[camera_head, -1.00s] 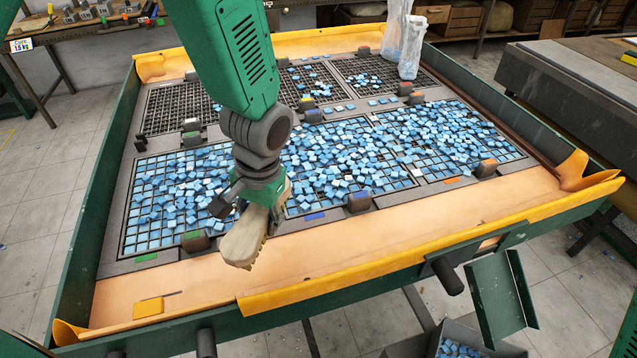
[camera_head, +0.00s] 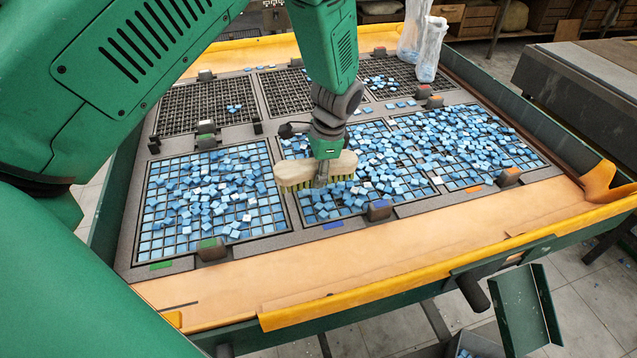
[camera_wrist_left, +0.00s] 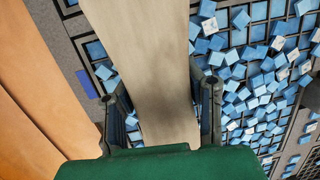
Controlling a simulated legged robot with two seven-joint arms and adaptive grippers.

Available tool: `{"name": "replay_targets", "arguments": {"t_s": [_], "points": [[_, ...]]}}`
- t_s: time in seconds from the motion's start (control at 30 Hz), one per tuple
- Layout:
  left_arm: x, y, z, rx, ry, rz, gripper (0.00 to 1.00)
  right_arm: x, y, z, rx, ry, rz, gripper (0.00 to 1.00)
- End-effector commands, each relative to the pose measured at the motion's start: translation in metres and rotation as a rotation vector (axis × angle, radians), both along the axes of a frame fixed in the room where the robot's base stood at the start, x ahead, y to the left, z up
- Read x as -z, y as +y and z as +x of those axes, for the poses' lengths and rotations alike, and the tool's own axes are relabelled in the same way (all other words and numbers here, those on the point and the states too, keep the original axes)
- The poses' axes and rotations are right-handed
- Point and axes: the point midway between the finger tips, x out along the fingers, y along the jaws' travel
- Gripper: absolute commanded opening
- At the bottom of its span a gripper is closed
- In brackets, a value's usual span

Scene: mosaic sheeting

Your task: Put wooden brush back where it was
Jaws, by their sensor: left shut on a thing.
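The wooden brush (camera_head: 296,174) is pale, with yellowish bristles facing down. In the head view it is held across my left gripper (camera_head: 321,175), above the border between the front left and front middle grids. My left gripper is shut on the brush's wooden body. In the left wrist view the brush (camera_wrist_left: 150,50) runs between the two dark fingers (camera_wrist_left: 163,100) and hides part of the grid below. My right gripper is not in view.
Blue tiles (camera_head: 206,192) lie scattered over the front grids of the large table. The tan front ledge (camera_head: 330,265) is mostly clear, with a raised yellow edge (camera_head: 400,288). Clear bags (camera_head: 428,50) stand at the back right. A green chute (camera_head: 523,305) hangs at the front right.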

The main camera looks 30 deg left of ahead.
Motion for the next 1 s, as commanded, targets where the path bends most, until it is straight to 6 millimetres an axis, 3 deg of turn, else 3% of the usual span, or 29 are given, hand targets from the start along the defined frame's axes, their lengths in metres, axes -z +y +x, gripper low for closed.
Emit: {"name": "replay_targets", "arguments": {"t_s": [0.3,0.67,0.7,0.73,1.0], "points": [[0.035,-0.004,-0.001,-0.002,0.001,0.004,0.0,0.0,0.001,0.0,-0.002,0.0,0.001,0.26],[0.04,-0.004,-0.001,-0.002,0.001,0.004,0.0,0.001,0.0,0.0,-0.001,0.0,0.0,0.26],[0.039,-0.004,-0.001,-0.002,0.0,0.002,0.49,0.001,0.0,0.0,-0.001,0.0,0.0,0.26],[0.039,-0.003,-0.001,-0.002,0.0,0.002,0.56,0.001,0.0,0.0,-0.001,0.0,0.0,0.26],[0.039,-0.002,-0.001,-0.002,0.0,0.001,0.56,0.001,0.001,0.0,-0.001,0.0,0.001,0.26]]}}
